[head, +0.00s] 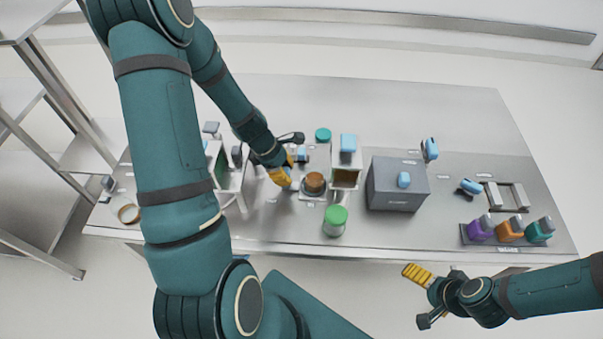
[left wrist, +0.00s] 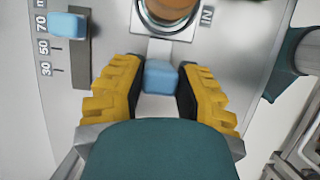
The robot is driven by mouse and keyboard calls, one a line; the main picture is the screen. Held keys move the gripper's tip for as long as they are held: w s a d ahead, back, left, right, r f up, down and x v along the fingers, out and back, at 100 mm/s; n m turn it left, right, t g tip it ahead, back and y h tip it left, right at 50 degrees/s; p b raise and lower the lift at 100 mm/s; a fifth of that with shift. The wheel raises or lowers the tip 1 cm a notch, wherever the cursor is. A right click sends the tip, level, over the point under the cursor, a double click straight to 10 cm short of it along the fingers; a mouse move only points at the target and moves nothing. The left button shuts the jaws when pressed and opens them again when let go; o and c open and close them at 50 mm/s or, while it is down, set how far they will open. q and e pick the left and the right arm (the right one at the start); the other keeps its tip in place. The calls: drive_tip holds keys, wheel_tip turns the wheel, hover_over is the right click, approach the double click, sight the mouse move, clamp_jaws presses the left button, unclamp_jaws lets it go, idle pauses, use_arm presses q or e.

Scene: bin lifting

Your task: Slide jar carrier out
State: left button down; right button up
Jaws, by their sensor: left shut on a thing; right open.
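The jar carrier (head: 305,196) is a small square metal frame with a round brown-topped item (head: 314,183) seated in it, on the middle of the bench. In the left wrist view the carrier's edge (left wrist: 187,33) shows at the top, with a light-blue handle (left wrist: 160,76) in front of it. My left gripper (head: 290,180) reaches down beside the carrier. In the left wrist view its yellow fingers (left wrist: 159,90) are shut on the blue handle. The label "IN" is printed beside the carrier. My right gripper (head: 424,296) is open and empty, in front of the bench.
A white-sided box (head: 346,176) and a grey box (head: 398,188) stand to the right. A slider with a blue knob (left wrist: 67,25) has a scale. Coloured bottles (head: 510,229) sit far right. A teal disc (head: 323,134) lies behind.

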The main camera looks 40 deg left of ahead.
use_arm(q)
drive_tip(key=shift+s+f, duration=0.1)
drive_tip(key=c, duration=0.6)
unclamp_jaws()
drive_tip(key=v, duration=1.2)
